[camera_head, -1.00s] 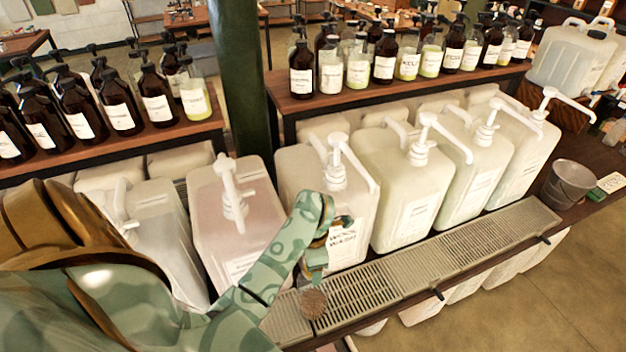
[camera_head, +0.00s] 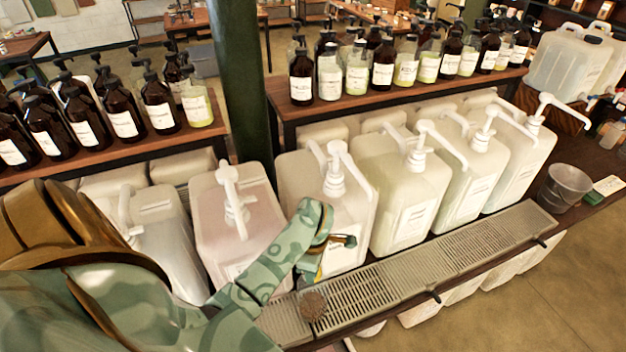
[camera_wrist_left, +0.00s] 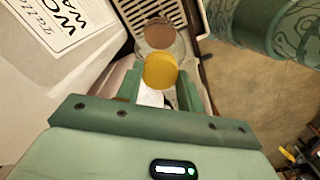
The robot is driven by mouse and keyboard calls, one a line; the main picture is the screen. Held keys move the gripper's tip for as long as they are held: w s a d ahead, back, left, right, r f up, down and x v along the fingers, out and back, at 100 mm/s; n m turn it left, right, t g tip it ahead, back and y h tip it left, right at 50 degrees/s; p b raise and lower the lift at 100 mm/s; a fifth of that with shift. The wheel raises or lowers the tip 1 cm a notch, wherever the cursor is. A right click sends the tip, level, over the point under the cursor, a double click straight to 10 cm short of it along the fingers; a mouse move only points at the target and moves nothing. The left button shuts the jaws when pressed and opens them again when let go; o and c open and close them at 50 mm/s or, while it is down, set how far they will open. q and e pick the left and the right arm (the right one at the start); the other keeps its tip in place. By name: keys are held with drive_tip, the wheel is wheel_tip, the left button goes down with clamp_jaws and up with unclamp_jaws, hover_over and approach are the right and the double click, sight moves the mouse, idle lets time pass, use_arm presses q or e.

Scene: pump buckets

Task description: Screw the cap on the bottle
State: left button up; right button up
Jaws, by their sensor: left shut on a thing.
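My left gripper (camera_head: 318,268) reaches down over the drip tray at the front of the pump jugs. In the left wrist view its green fingers (camera_wrist_left: 159,88) are shut on a round yellow cap (camera_wrist_left: 160,69). Just beyond the cap, a brown round top (camera_wrist_left: 160,34) sits on what looks like a clear bottle, mostly hidden behind the cap and fingers. In the head view the brown top (camera_head: 313,304) stands at the tray, below my left gripper. I cannot tell whether the cap touches the bottle. My right gripper is not in view.
White pump jugs (camera_head: 398,195) stand in a row behind the metal drip tray (camera_head: 455,250). Brown bottles (camera_head: 300,75) stand on raised wooden shelves behind. A metal bucket (camera_head: 565,187) is at the right. A labelled jug (camera_wrist_left: 60,30) is close beside my left gripper.

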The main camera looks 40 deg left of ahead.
use_arm(q)
drive_tip(key=m+p, duration=0.2)
drive_tip(key=m, duration=0.3)
drive_tip(key=shift+r, duration=0.1)
drive_tip(key=m, duration=0.3)
drive_tip(key=shift+p, duration=0.4)
drive_tip(key=shift+m, duration=0.7)
drive_tip(key=o, duration=0.9)
